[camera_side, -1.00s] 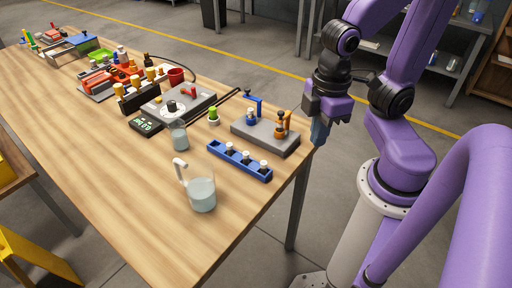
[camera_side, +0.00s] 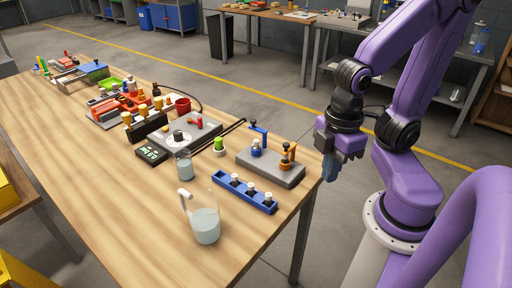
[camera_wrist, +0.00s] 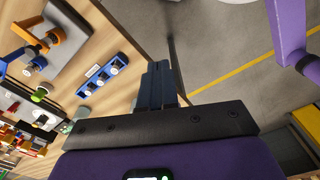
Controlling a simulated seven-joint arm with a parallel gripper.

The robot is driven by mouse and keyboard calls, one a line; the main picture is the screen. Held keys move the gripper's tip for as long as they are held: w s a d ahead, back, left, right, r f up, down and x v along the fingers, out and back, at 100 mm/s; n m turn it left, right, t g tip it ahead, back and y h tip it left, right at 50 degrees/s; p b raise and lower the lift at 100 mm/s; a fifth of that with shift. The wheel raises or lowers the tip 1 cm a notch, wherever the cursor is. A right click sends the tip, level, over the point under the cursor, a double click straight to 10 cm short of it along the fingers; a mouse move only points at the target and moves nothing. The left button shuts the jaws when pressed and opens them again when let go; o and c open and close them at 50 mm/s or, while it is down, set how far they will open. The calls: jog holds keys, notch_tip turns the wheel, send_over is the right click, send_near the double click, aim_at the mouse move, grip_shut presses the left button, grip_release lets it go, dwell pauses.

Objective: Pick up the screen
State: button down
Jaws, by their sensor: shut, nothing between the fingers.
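A small black box with a lit green display (camera_side: 151,153) lies flat on the wooden table, left of the glass beaker. It is the only thing I see that looks like a screen. My gripper (camera_side: 331,168) hangs just off the table's right corner, well to the right of the display and apart from it. Its fingers are shut with nothing between them. In the wrist view the closed fingers (camera_wrist: 158,75) point toward the table edge and floor. I cannot make out the display on the table in that view.
Bare tabletop (camera_side: 100,190) lies in front.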

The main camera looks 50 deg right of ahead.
jog(key=c, duration=1.8)
grip_release()
jog(key=o, duration=0.8)
jog(key=n+h, duration=0.5)
jog(key=h, duration=1.3)
send_over(255, 143)
jog(key=a, duration=0.4)
notch_tip(255, 143, down, 8)
jog(key=shift+w+f, duration=0.1)
jog(key=shift+f, duration=2.75)
jog(key=shift+d+f, duration=0.25)
jog(key=shift+d, duration=2.2)
